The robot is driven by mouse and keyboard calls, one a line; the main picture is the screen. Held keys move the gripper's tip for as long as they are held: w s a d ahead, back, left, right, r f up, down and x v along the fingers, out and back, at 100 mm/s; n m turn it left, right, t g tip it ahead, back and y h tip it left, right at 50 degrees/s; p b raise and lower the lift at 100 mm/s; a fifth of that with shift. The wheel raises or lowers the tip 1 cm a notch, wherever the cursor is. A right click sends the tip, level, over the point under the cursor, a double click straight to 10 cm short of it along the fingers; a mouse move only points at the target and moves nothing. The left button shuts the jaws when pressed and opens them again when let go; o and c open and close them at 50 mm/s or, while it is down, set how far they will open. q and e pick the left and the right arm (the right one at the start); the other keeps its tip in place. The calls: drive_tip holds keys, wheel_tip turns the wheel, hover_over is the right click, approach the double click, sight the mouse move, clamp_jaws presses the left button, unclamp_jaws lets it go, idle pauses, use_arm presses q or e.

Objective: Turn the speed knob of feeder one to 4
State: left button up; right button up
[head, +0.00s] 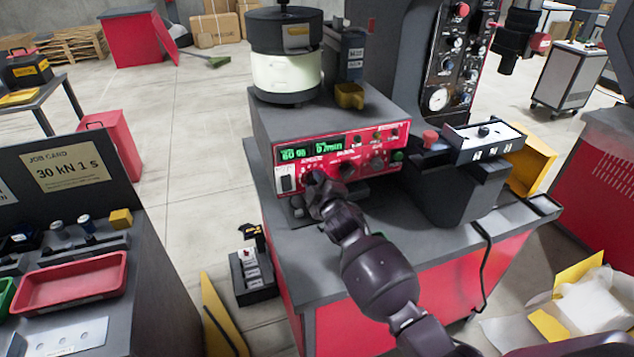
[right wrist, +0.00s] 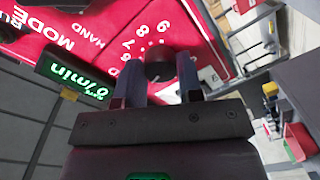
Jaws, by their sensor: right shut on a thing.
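The feeder's red control panel (head: 365,160) has two green displays, a white switch at left and several knobs and buttons. My right gripper (head: 317,182) is at the lower left part of this panel. In the right wrist view, my right gripper (right wrist: 160,80) has its two fingers on either side of a dark round knob (right wrist: 159,66) and is shut on it. White digits, 6 to 9 among them, show on the red face beside the knob. The fingers hide part of the scale, and I cannot tell where the knob points. My left gripper is not in view.
The bowl feeder (head: 286,72) stands on the grey housing above the panel. A black unit with a red button (head: 430,139) stands to the right on the same bench. A job card (head: 68,168) and a red tray (head: 72,284) are at the left.

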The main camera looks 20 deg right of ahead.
idle(0.4)
drive_tip(key=o, duration=0.9)
drive_tip(key=s, duration=1)
drive_tip(key=shift+s+d+r, duration=0.2)
drive_tip(key=shift+s+d, duration=0.15)
drive_tip(key=shift+s, duration=0.05)
